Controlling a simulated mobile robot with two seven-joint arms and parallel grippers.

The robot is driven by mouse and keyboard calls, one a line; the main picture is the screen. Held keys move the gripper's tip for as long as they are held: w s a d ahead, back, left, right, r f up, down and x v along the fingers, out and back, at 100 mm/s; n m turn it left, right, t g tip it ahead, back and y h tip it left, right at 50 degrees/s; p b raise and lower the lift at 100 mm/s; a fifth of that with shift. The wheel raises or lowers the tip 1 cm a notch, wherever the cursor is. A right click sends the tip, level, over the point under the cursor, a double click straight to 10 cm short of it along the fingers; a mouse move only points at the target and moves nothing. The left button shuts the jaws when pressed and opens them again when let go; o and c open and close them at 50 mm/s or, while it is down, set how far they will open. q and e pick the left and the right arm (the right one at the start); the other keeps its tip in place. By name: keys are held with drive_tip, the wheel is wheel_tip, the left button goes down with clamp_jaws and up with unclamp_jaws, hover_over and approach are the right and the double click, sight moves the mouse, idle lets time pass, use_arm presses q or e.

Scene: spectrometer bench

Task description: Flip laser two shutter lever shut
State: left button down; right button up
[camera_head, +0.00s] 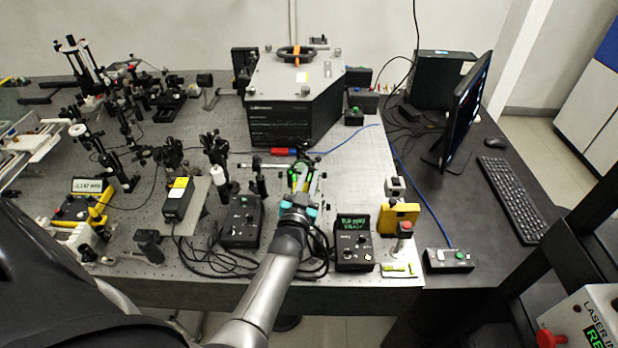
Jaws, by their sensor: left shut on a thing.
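My left gripper (299,174) is over the front middle of the optical bench (345,160), its arm reaching up from the bottom of the head view. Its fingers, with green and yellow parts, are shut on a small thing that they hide. I cannot make out a shutter lever or a laser two label in this view. A black box with a yellow and white label (177,203) sits on a grey plate left of the gripper. My right gripper is not in view.
Black control boxes stand left (240,222) and right (354,246) of my left arm. A yellow device (398,219) and a red-topped post (405,231) stand further right. A grey spectrometer housing (296,95) stands behind. Optics crowd the left; bench near the blue cable (407,180) is clearer.

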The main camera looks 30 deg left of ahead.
use_arm(q)
drive_tip(key=shift+s+a+n+b, duration=0.1)
drive_tip(key=shift+a+n+b, duration=0.2)
drive_tip(key=shift+n, duration=0.3)
drive_tip(key=shift+s+a+n, duration=0.1)
drive_tip(key=shift+n, duration=0.4)
drive_tip(key=c, duration=0.8)
unclamp_jaws()
drive_tip(key=shift+s, duration=0.1)
